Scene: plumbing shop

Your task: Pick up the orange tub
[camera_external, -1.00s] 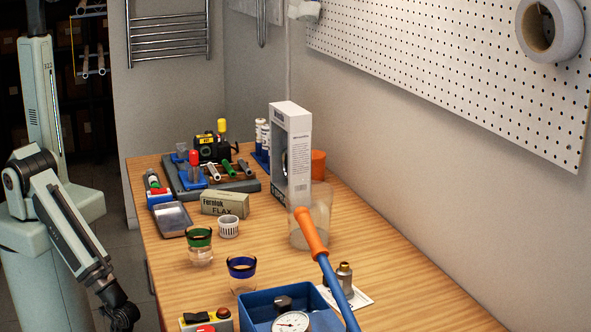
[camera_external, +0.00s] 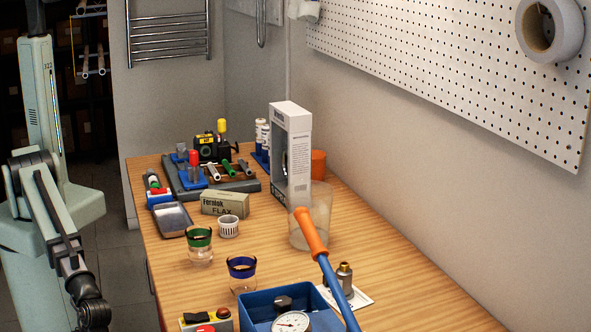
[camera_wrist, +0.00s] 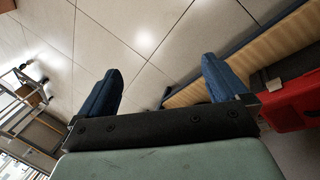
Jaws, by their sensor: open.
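The orange tub (camera_external: 318,164) stands at the back right of the workbench, partly hidden behind a tall white box (camera_external: 292,150). Only part of its orange side shows. My gripper shows in the wrist view (camera_wrist: 160,85), with two blue fingers spread apart and nothing between them. It points toward a tiled floor, away from the tub, and the tub is not in the wrist view. In the external view my arm hangs left of the bench, and the gripper is below the picture's edge.
A clear container (camera_external: 318,215) and an orange-and-blue handle (camera_external: 325,255) stand in front of the tub. The right strip is clear.

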